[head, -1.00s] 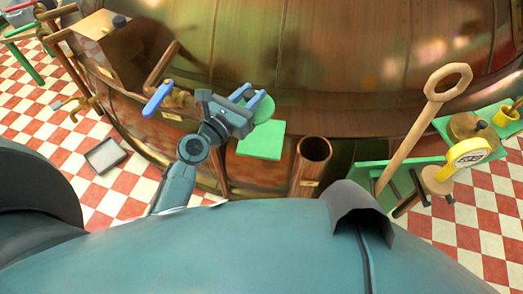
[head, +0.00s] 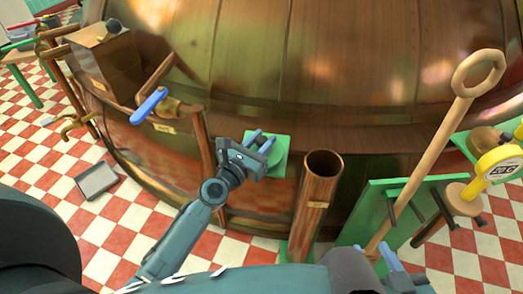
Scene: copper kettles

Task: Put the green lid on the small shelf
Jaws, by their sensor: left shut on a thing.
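The small shelf (head: 281,168) is a green square plate at the side of the big copper kettle. My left gripper (head: 262,143), with blue fingers, is over the shelf and shut on the green lid (head: 275,153). The lid is a round disc of nearly the same green as the shelf, partly hidden by the fingers. I cannot tell whether the lid touches the shelf. My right gripper (head: 392,258) shows only partly at the bottom right, near the green stand, and its opening is unclear.
An open copper pipe (head: 323,165) stands just right of the shelf. A blue-handled valve (head: 150,105) is to the left. A long wooden paddle (head: 435,150) leans by a green stand (head: 372,207) at the right. A grey tray (head: 97,181) lies on the checkered floor.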

